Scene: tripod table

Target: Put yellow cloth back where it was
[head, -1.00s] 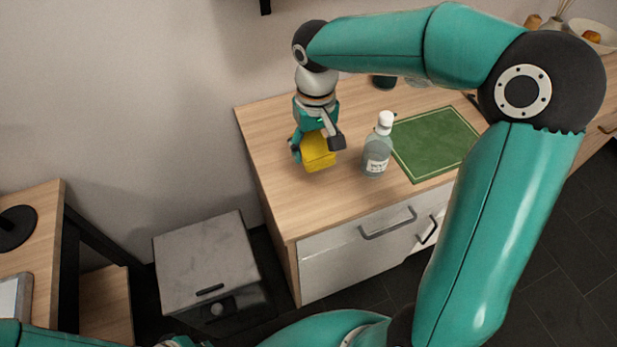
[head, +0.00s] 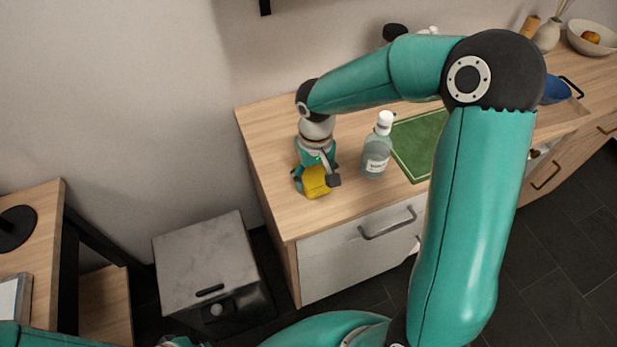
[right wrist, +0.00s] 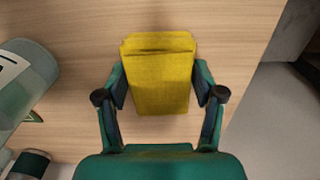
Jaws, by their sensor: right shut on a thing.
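The yellow cloth (head: 316,182) is a folded block at the left end of the wooden counter (head: 277,212). My right gripper (head: 316,179) is shut on it from above, with the fingers on both sides of it. In the right wrist view the cloth (right wrist: 158,75) sits between the two fingertips (right wrist: 160,97), over the wood surface. I cannot tell whether it touches the counter or hangs just above it. My left gripper is not in view; only a piece of teal arm shows at the lower left.
A clear bottle with a white cap (head: 377,150) stands just right of the cloth. A green board (head: 414,145) lies behind and right of it, partly covered by my arm. A grey bin (head: 205,262) stands left of the counter. The counter's front-left corner is clear.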

